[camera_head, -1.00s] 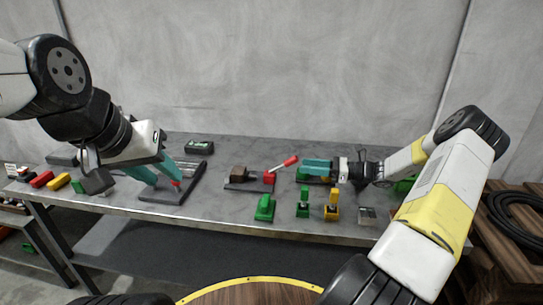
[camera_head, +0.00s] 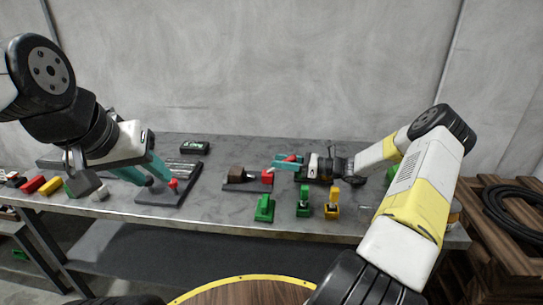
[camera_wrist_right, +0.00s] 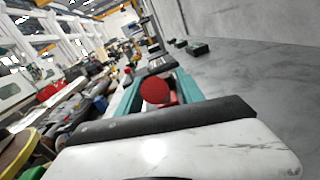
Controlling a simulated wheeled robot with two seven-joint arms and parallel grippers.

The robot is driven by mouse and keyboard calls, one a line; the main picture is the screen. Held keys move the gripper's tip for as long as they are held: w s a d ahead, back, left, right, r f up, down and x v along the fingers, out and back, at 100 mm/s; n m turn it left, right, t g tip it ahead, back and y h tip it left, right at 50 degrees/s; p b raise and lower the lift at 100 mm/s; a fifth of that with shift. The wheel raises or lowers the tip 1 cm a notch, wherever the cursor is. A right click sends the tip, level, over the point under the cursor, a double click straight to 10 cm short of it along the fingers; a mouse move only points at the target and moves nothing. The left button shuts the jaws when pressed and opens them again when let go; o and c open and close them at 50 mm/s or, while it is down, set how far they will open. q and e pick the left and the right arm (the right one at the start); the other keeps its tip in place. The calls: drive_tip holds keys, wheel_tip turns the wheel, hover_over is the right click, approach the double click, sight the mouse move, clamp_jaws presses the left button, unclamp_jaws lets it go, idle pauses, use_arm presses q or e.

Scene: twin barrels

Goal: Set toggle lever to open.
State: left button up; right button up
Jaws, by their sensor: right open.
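The toggle lever (camera_head: 291,158) has a red handle and tilts up to the right from a red block (camera_head: 267,177) on a dark base. My right gripper (camera_head: 284,163) is open, with its teal fingers on either side of the handle. In the right wrist view, the lever's round red end (camera_wrist_right: 155,91) shows between the open fingers (camera_wrist_right: 158,80). I cannot tell whether either finger touches it. My left gripper (camera_head: 147,176) is open above a dark plate (camera_head: 160,198), close to a red-topped knob (camera_head: 173,184).
A green device (camera_head: 264,209), another green one (camera_head: 303,203) and a yellow one (camera_head: 332,205) stand along the front of the table (camera_head: 220,208). Red (camera_head: 33,184) and yellow (camera_head: 55,185) blocks lie at the left. A black box (camera_head: 195,147) sits at the back.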

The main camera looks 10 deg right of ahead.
drive_tip(key=shift+w+a, duration=0.1)
drive_tip(key=shift+a, duration=0.2)
clamp_jaws()
drive_tip(key=shift+d, duration=0.1)
idle(1.2)
